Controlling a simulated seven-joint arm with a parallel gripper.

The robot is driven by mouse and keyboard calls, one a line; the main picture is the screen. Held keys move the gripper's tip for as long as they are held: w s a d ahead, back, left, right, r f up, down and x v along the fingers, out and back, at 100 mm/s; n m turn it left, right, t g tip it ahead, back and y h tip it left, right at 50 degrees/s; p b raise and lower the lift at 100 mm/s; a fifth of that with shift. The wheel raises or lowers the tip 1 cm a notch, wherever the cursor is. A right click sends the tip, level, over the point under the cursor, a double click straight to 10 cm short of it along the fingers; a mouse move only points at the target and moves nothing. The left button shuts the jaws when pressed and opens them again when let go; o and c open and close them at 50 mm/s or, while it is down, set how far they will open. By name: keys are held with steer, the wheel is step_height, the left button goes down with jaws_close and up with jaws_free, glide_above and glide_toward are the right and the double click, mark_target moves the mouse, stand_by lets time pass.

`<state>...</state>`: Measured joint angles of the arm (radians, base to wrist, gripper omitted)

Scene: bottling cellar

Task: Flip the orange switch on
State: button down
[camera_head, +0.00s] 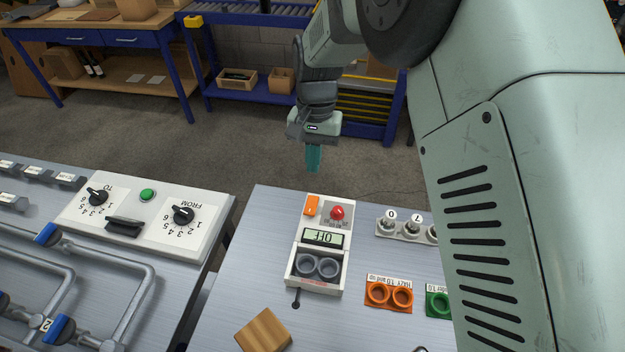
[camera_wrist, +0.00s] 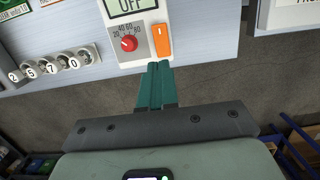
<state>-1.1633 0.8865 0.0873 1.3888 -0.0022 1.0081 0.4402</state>
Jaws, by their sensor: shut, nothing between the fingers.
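The orange switch (camera_head: 311,205) is a small rocker at the far left corner of a white device (camera_head: 297,258) on the grey table. The device's display (camera_head: 322,237) reads OFF. In the wrist view the orange switch (camera_wrist: 161,41) lies just beyond my fingertips, slightly right of them, with a red knob (camera_wrist: 129,43) to its left. My gripper (camera_head: 313,170) points down with its teal fingers together and empty, beyond the table's far edge and apart from the switch. It also shows in the wrist view (camera_wrist: 157,66).
A red knob (camera_head: 337,213) sits right beside the switch. Numbered bottles (camera_head: 388,225) stand in a rack to the right. Orange (camera_head: 389,295) and green (camera_head: 438,303) holders and a wooden block (camera_head: 263,330) are nearer.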

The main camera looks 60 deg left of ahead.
mark_target(310, 211)
steer(key=shift+w+a+r, duration=0.1)
steer(key=shift+r, duration=0.8)
steer(key=shift+w+a+r, duration=0.1)
steer(key=shift+r, duration=0.75)
steer(key=shift+s+d, duration=0.45)
steer(key=shift+s, duration=0.05)
steer(key=f, duration=0.4)
steer(key=s+d+f, duration=0.1)
steer(key=f, duration=0.9)
steer(key=shift+s+d, duration=0.3)
